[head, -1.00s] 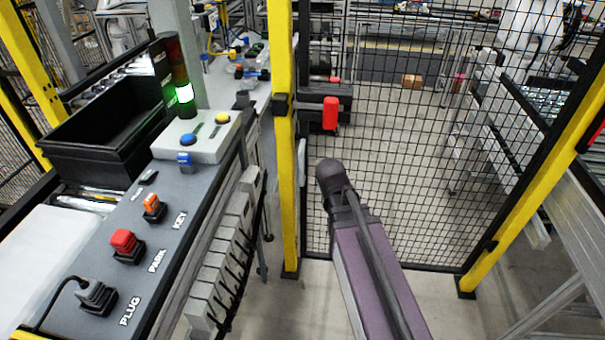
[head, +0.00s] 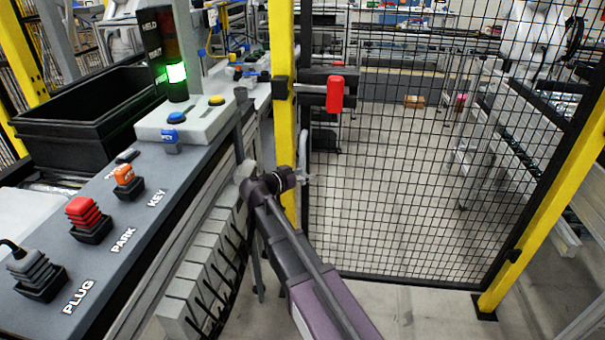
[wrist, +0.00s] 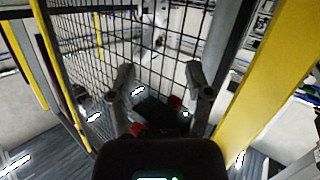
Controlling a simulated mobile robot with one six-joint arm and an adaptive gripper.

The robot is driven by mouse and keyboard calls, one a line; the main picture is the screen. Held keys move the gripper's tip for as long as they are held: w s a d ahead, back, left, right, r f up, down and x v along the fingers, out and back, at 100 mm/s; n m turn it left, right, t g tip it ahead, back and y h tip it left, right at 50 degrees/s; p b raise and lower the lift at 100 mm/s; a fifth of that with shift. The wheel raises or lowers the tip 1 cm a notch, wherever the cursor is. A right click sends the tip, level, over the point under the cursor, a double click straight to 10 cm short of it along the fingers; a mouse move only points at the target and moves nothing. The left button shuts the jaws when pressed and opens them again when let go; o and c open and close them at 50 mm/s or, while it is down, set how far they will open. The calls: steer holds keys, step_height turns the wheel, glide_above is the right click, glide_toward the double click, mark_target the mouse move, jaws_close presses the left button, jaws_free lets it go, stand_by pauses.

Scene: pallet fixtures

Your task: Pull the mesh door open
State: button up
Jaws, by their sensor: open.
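The black mesh door (head: 400,190) stands between two yellow posts and appears closed in the head view. Its red handle (head: 335,94) stands upright on a black bracket near the left post. My arm reaches up from the bottom of the head view, and my gripper (head: 303,177) is at its far end, lower in the picture than the handle and apart from it. The fingers are small and hard to make out there. In the wrist view my gripper (wrist: 160,88) is open, with two grey fingers spread before the mesh (wrist: 85,50). Small red patches show low between the fingers; I cannot tell whether they are the handle.
A grey console (head: 120,215) with red and orange plugs fills the left side. A black bin (head: 75,125) and a green-lit signal tower (head: 176,72) stand behind. The left yellow post (head: 282,50) is close to my arm. Bare floor (head: 420,310) lies before the door.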

mark_target(302, 160)
steer(key=a+t, duration=0.1)
steer(key=w+a+t+b, duration=0.1)
steer(key=a, duration=0.1)
steer(key=w+a+b, duration=0.1)
steer(key=a, duration=0.1)
steer(key=shift+w+a+r+m+t+h, duration=0.15)
steer(key=shift+w+m+t+h, duration=0.15)
steer(key=shift+t+h, duration=0.1)
steer(key=shift+x, duration=3.7)
jaws_close()
